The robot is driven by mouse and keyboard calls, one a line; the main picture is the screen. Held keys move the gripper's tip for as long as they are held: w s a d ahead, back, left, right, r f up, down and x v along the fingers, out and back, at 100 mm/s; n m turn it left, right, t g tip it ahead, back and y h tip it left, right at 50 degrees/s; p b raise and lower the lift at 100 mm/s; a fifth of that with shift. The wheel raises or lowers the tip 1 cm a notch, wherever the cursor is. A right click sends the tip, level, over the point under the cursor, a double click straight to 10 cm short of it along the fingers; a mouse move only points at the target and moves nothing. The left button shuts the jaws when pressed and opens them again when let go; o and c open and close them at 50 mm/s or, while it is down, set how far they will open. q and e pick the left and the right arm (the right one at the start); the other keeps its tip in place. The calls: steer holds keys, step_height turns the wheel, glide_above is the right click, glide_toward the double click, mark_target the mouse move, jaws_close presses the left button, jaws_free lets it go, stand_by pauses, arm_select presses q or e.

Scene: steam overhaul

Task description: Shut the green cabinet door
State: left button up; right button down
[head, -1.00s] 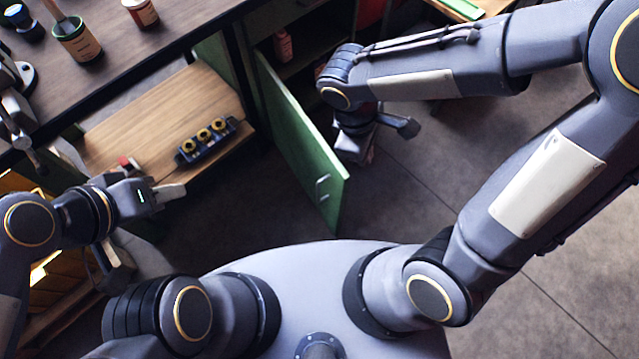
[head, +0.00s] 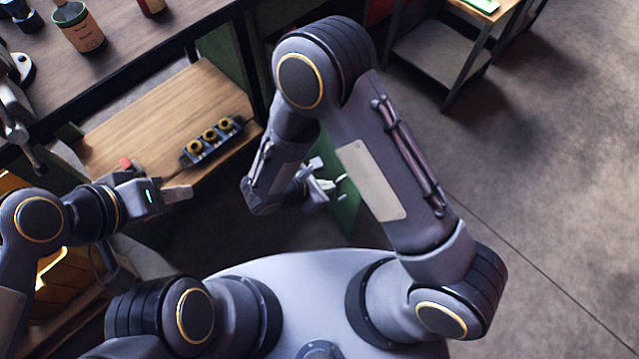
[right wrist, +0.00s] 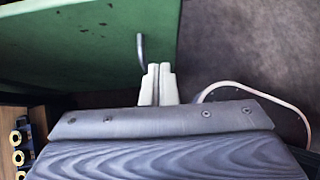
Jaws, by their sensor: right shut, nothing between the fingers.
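The green cabinet door (head: 346,208) stands swung out from its cabinet in the head view, mostly hidden behind my right arm. In the right wrist view the green door (right wrist: 80,42) fills the upper left, with its metal handle (right wrist: 140,50) near its edge. My right gripper (head: 328,185) is close to the door; in the right wrist view its fingers (right wrist: 158,70) are together and empty, just beside the handle's lower end. I cannot tell whether they touch the door. My left gripper (head: 186,194) is at the left, away from the door; its finger gap is unclear.
A wooden shelf (head: 150,110) holds a dark block with yellow rings (head: 213,141). The dark worktop (head: 110,35) carries a green-and-brown can (head: 77,27). A metal side table (head: 440,55) stands at the upper right. The floor at right is clear.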

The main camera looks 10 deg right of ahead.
steer(key=w+d+f, duration=0.3)
steer(key=d, duration=0.3)
steer(key=shift+w+d+f+p, duration=0.15)
steer(key=shift+d+p, duration=0.15)
steer(key=shift+d, duration=0.05)
